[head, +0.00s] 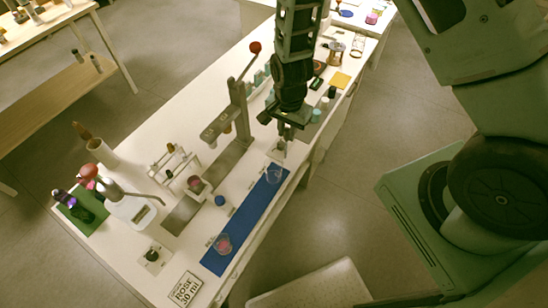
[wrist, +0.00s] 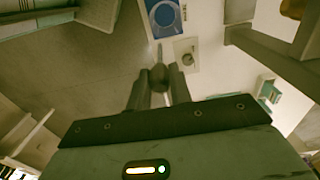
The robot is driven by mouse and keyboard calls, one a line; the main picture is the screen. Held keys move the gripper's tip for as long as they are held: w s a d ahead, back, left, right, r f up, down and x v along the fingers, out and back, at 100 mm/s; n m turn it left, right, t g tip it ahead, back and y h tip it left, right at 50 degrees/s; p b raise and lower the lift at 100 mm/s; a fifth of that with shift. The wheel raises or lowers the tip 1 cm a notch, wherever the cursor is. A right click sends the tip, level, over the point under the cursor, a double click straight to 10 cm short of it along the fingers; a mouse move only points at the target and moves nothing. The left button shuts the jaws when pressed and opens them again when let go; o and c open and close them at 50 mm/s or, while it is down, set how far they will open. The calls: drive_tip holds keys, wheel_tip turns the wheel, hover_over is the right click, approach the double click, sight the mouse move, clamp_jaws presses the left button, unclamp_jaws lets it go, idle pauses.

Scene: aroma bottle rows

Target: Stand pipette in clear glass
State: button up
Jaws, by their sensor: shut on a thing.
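My gripper (wrist: 161,92) is shut on the pipette, holding it by its dark rounded bulb (wrist: 158,77); the thin pale stem shows beyond the fingers in the wrist view. In the head view my gripper (head: 282,142) hangs over the far end of the blue mat (head: 247,211). The clear glass (head: 273,175) stands on that end of the mat, just below my gripper, and looks empty. In the wrist view the glass (wrist: 163,14) is a ring at the top, beyond the stem tip. The pipette is hard to make out in the head view.
A second glass with pink contents (head: 223,244) stands at the mat's near end. A metal press with a red knob (head: 255,47) and a small rack (head: 175,163) stand left of the mat. Bottles and a yellow card (head: 340,80) lie beyond my gripper.

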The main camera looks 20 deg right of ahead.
wheel_tip(320, 180, down, 7)
drive_tip(key=a+m+b, duration=0.2)
drive_tip(key=m+b, duration=0.1)
drive_tip(key=b, duration=0.1)
drive_tip(key=shift+s+a+r, duration=0.2)
drive_tip(key=shift+s+a, duration=0.1)
drive_tip(key=o, duration=0.7)
drive_tip(key=shift+r, duration=0.15)
wheel_tip(320, 180, up, 17)
drive_tip(key=b, duration=0.2)
drive_tip(key=shift+b, duration=0.3)
drive_tip(key=shift+r, duration=0.1)
